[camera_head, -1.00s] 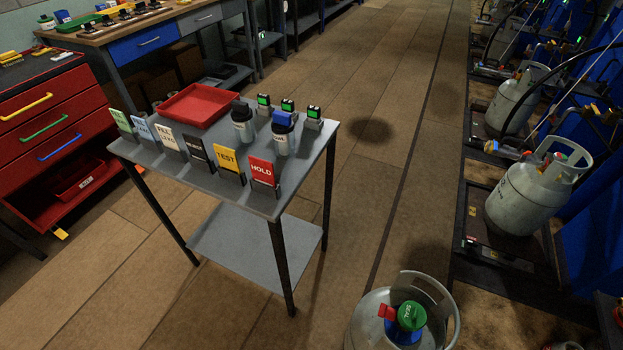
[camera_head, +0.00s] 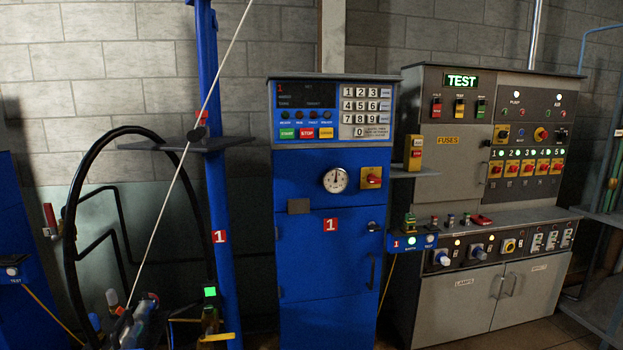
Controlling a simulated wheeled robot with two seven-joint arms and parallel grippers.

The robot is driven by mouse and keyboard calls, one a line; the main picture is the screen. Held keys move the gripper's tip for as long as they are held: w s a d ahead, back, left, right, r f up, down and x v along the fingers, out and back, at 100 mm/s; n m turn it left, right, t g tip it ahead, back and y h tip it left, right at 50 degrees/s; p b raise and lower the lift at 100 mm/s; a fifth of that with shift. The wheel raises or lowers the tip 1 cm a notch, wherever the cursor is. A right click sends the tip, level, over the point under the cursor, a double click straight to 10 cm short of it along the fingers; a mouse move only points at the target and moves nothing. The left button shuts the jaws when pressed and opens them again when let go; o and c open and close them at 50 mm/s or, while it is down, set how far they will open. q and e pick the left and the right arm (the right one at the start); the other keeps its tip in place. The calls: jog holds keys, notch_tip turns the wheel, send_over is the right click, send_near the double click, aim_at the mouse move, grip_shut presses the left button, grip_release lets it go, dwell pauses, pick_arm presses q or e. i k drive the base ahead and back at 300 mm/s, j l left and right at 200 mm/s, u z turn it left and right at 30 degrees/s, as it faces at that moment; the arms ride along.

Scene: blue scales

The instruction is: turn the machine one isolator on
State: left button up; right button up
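The blue machine marked with a red "1" (camera_head: 330,250) stands upright in the middle of the view. A yellow plate with a red rotary knob (camera_head: 371,177) is on its front, right of a round dial gauge (camera_head: 335,180). The grey switch panel (camera_head: 490,130) to the right carries a row of several yellow plates with red knobs; the leftmost knob (camera_head: 496,169) is at the row's left end. Several green lamps glow above that row. The exact knob positions are too small to tell. Neither of my grippers is in view.
A keypad (camera_head: 366,106) and a dark display (camera_head: 306,95) top the blue machine. A blue post (camera_head: 217,200), a black hose (camera_head: 75,190) and a slanting white rod stand left of it.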

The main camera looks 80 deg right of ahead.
aim_at(371, 178)
jog(key=z, duration=3.05)
